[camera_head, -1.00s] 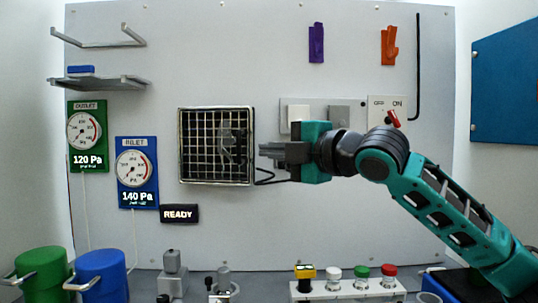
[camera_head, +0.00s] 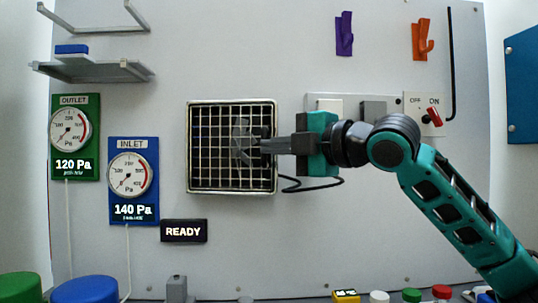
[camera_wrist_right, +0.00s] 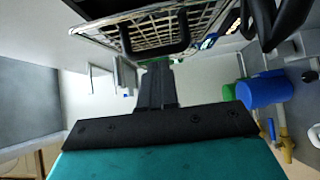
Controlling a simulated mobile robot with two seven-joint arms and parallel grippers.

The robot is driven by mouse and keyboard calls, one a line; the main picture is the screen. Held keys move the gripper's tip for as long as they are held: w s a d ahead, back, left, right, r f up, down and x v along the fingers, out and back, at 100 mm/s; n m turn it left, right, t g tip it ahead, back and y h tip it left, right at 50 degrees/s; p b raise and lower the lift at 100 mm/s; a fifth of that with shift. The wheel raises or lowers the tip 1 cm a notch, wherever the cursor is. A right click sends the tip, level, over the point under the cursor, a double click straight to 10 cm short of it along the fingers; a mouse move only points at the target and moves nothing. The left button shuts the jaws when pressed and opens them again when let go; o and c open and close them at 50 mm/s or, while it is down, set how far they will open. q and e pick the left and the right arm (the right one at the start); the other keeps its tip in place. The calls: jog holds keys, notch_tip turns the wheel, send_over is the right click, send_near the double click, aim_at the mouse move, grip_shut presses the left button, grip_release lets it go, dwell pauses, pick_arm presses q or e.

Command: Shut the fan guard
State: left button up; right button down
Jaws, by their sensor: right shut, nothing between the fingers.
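The fan guard (camera_head: 208,150) is a square wire grid in a pale frame on the grey wall panel, with dark fan parts seen through it. In the right wrist view the guard (camera_wrist_right: 190,22) slants across the top, with a dark handle (camera_wrist_right: 155,48) on it. My right gripper (camera_head: 263,146) is shut and empty. Its fingers overlap the guard's right edge in the head view; whether they touch it I cannot tell. In the wrist view the shut fingers (camera_wrist_right: 158,72) lie just below the handle. My left gripper is not in view.
An outlet gauge (camera_head: 75,130) and inlet gauge (camera_head: 134,175) hang left of the guard, with a READY sign (camera_head: 184,231) below. A switch plate (camera_head: 426,115) with a red lever is right of my gripper. A black cable (camera_head: 315,184) runs below the gripper.

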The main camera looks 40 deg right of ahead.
jog(key=shift+w+d, duration=0.15)
jog(key=shift+w, duration=0.05)
dwell(0.3)
jog(key=w+d+p, duration=0.2)
jog(key=d, duration=0.1)
jog(key=shift+w+d, duration=0.1)
jog(key=shift+d, duration=0.05)
dwell(0.5)
